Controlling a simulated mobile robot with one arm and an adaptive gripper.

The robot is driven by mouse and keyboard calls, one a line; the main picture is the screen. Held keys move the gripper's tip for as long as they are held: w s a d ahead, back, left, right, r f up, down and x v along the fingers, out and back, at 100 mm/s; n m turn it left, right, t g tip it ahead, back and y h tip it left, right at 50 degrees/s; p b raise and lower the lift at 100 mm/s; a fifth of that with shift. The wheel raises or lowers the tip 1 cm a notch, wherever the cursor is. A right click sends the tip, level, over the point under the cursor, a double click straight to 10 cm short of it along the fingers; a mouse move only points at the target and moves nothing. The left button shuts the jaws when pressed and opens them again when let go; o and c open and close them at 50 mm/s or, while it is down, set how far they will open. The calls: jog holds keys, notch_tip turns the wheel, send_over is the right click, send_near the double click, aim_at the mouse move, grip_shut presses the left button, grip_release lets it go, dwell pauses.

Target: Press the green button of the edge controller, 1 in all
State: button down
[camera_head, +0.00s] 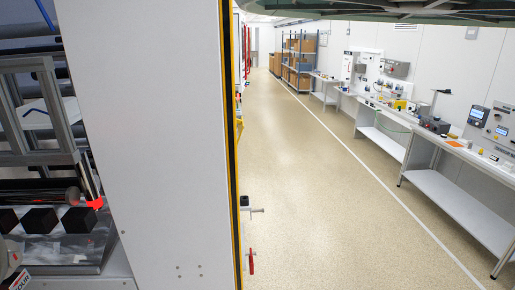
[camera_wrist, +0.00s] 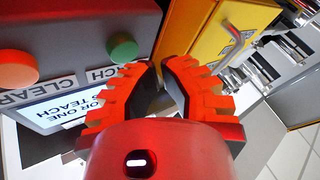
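In the wrist view, a grey controller box (camera_wrist: 78,22) fills the upper left. A round green button (camera_wrist: 123,47) stands out from its face, with an orange-red button (camera_wrist: 15,70) to its left. Labels reading "CLEAR" and partly hidden "...CH" sit under them, above a lit screen (camera_wrist: 60,108). My gripper (camera_wrist: 160,64) has orange toothed fingers with dark inner faces. It looks partly open and empty, with a narrow gap between the tips. The tips show just right of and below the green button; contact is not visible. I cannot identify the controller in the head view.
A yellow cabinet part with a handle (camera_wrist: 228,32) is close on the right in the wrist view. In the head view, a white panel (camera_head: 145,130) stands close on the left. The aisle floor (camera_head: 300,180) is clear, with workbenches (camera_head: 455,200) along the right wall.

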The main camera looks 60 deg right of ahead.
dwell(1.2)
jog(key=shift+w+a+b, duration=0.5)
jog(key=shift+w+b, duration=0.15)
jog(key=shift+b, duration=0.45)
dwell(0.6)
dwell(0.4)
jog(key=shift+s+d, duration=0.5)
jog(key=shift+s, duration=0.2)
jog(key=shift+s+d, duration=1.65)
jog(key=shift+s, duration=0.25)
